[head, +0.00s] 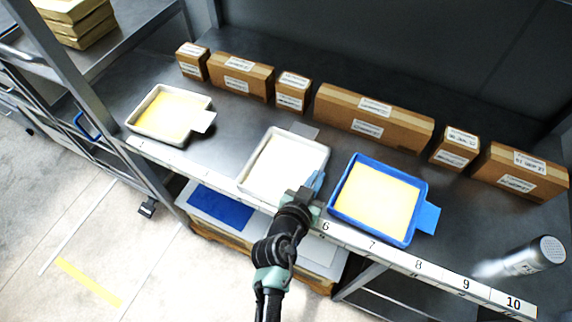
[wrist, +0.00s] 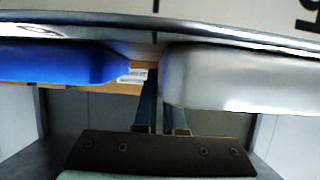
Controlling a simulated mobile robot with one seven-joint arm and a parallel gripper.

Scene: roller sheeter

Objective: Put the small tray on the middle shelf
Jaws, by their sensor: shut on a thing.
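A white tray (head: 284,166) with a pale inside sits at the shelf's front edge in the head view. My gripper (head: 312,186) is at its right side, near the front corner, shut on its edge; the arm hides part of that corner. In the wrist view, the white tray (wrist: 240,75) is at the right and the fingers (wrist: 162,112) are by its end; the exact contact is hidden. A smaller-looking white tray with yellow contents (head: 169,114) stands to the left. A blue tray with yellow contents (head: 380,198) stands close to the right, also in the wrist view (wrist: 60,62).
The trays stand on a dark shelf (head: 225,125) with a numbered front strip (head: 418,265). Several cardboard boxes (head: 373,118) line its back. A silver cylinder (head: 520,260) is at the right. A lower surface holds a blue sheet (head: 220,208). Shelf posts stand at the left.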

